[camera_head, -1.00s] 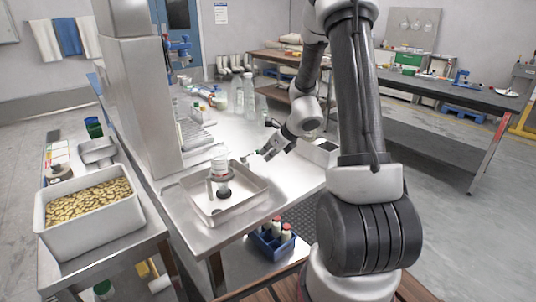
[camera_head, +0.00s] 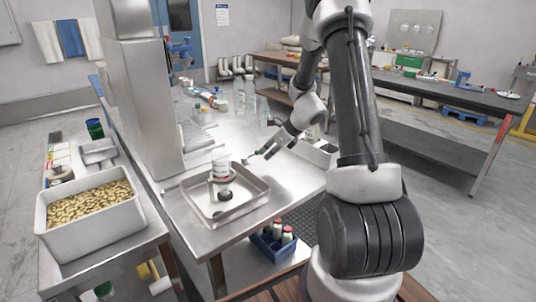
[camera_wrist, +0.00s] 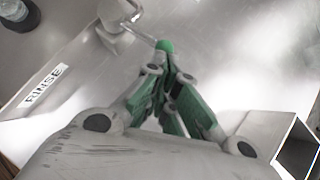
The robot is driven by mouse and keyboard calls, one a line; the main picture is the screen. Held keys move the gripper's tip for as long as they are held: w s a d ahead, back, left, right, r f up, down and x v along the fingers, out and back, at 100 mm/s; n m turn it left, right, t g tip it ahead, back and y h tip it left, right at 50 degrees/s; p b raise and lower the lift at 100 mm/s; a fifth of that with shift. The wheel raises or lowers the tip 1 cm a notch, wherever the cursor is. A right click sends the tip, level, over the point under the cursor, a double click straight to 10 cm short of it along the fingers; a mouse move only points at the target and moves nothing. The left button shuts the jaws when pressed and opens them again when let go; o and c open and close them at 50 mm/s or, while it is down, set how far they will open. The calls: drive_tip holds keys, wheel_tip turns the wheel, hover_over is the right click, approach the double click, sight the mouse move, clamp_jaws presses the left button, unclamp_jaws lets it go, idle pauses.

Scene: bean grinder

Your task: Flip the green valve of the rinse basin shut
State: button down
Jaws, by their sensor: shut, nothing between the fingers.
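A pale metal valve body (camera_wrist: 118,12) shows at the top of the wrist view. A thin lever runs from it to the right and ends in a green tip (camera_wrist: 165,46). My gripper (camera_wrist: 165,72), with green finger pads, is shut and empty. Its fingertips are right at the green tip; whether they touch it I cannot tell. A RINSE label (camera_wrist: 44,86) lies on the metal surface to the left. In the head view my gripper (camera_head: 262,154) reaches down-left beside the small valve lever (camera_head: 246,160), right of the shallow metal tray (camera_head: 185,200).
A clear vessel (camera_head: 221,165) stands over the tray. A tall metal housing (camera_head: 140,100) rises behind it to the left. Glass bottles (camera_head: 246,97) stand farther back. An open metal box (camera_head: 322,153) is right of my gripper. A bin of beans (camera_head: 60,240) is at the left.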

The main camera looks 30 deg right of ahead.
drive_tip(key=w+n+g+y, duration=0.1)
drive_tip(key=n, duration=0.1)
drive_tip(key=w+n+g, duration=0.1)
drive_tip(key=w+n, duration=0.1)
drive_tip(key=shift+w+a+n+y, duration=0.2)
drive_tip(key=shift+w+n+y, duration=0.1)
drive_tip(key=shift+y, duration=0.1)
drive_tip(key=w+n+g, duration=0.1)
drive_tip(key=w+a+n+g+y, duration=0.1)
drive_tip(key=shift+f+n, duration=0.1)
drive_tip(key=shift+n, duration=0.3)
drive_tip(key=w+a+n+g, duration=0.2)
drive_tip(key=n, duration=0.1)
drive_tip(key=shift+n+g, duration=0.3)
drive_tip(key=a+n+g, duration=0.1)
drive_tip(key=w+n, duration=0.1)
drive_tip(key=shift+a+n+g, duration=0.35)
drive_tip(key=shift+n+g, duration=0.05)
drive_tip(key=shift+w+a, duration=0.2)
drive_tip(key=shift+a, duration=0.3)
drive_tip(key=v, duration=1.2)
drive_tip(key=shift+a, duration=0.2)
